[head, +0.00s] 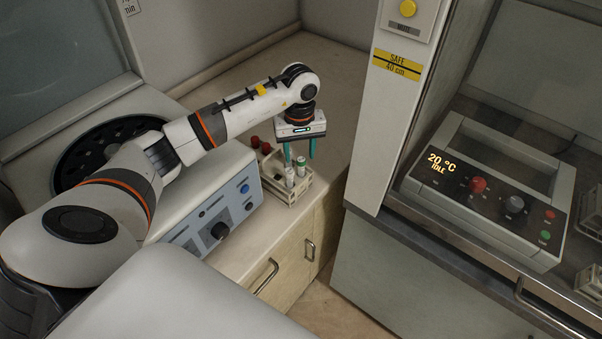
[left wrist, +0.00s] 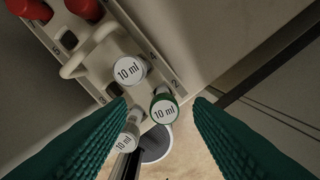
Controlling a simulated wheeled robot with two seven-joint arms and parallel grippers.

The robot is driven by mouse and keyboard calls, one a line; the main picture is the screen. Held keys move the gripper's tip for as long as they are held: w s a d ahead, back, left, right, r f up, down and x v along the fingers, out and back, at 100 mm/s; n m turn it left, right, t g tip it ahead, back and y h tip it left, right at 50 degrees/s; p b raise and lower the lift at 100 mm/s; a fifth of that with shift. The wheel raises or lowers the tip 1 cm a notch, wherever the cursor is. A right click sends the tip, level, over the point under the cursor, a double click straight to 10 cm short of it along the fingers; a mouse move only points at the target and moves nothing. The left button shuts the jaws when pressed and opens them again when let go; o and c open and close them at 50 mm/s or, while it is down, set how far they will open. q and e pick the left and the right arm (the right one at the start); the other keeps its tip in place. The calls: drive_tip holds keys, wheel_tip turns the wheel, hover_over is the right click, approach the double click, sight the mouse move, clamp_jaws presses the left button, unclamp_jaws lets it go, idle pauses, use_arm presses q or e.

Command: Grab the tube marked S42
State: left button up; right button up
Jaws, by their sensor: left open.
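A small beige rack (head: 292,193) on the counter holds several tubes. Two red-capped tubes (head: 266,148) stand at its back left. White-topped tubes (head: 289,173) stand nearer the front, one with a green ring (head: 301,165). My left gripper (head: 299,150) is open above the rack, fingers pointing down. In the left wrist view its fingers (left wrist: 160,105) flank the green-ringed tube (left wrist: 164,108), whose top reads "10 ml". Other "10 ml" tops (left wrist: 129,70) show beside it, one partly behind the left finger. No S42 marking is readable. My right gripper is not in view.
A blue-grey instrument (head: 215,215) with knobs stands left of the rack. A tall cabinet post (head: 385,110) rises at right. A control box (head: 490,190) reading "20 °C IDLE" sits inside the hood. The counter behind the rack is clear; its front edge is close.

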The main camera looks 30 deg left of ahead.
sight(301, 159)
use_arm(q)
drive_tip(key=f, duration=0.1)
drive_tip(key=f+p, duration=0.2)
drive_tip(key=shift+d+f, duration=0.2)
drive_tip(key=shift+d, duration=0.05)
drive_tip(key=shift+f, duration=0.6)
drive_tip(key=shift+a, duration=0.1)
clamp_jaws()
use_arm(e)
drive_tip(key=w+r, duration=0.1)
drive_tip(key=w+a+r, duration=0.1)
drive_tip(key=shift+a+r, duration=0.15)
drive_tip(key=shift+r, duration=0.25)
